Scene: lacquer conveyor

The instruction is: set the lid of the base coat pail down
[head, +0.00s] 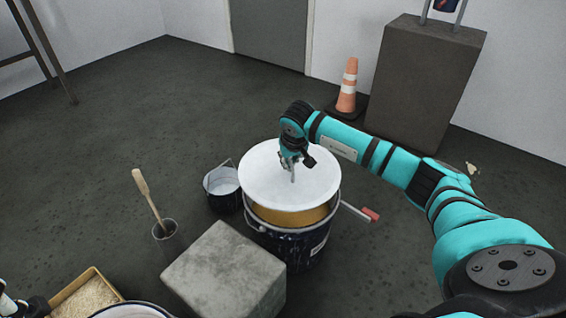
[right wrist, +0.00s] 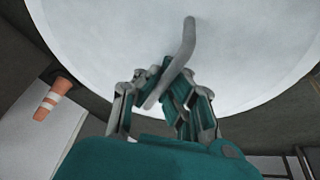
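The white round lid (head: 262,183) is over the dark base coat pail (head: 290,248) in the head view. An amber surface shows below the lid's front edge, so the lid appears raised off the rim. My right gripper (head: 292,170) is over the middle of the lid. In the right wrist view, my right gripper (right wrist: 165,92) is shut on the lid's grey bar handle (right wrist: 185,45), and the white lid (right wrist: 110,40) fills the upper part. My left gripper (head: 36,305) barely shows at the lower left edge; its fingers cannot be made out.
A small dark bucket (head: 224,203) stands left of the pail, and a grey block (head: 225,268) in front. A cup (head: 166,231) holds a wooden stirrer (head: 148,195). A red-ended tool (head: 370,214) is at the pail's right. The cone (head: 347,90) and plinth (head: 422,85) stand behind.

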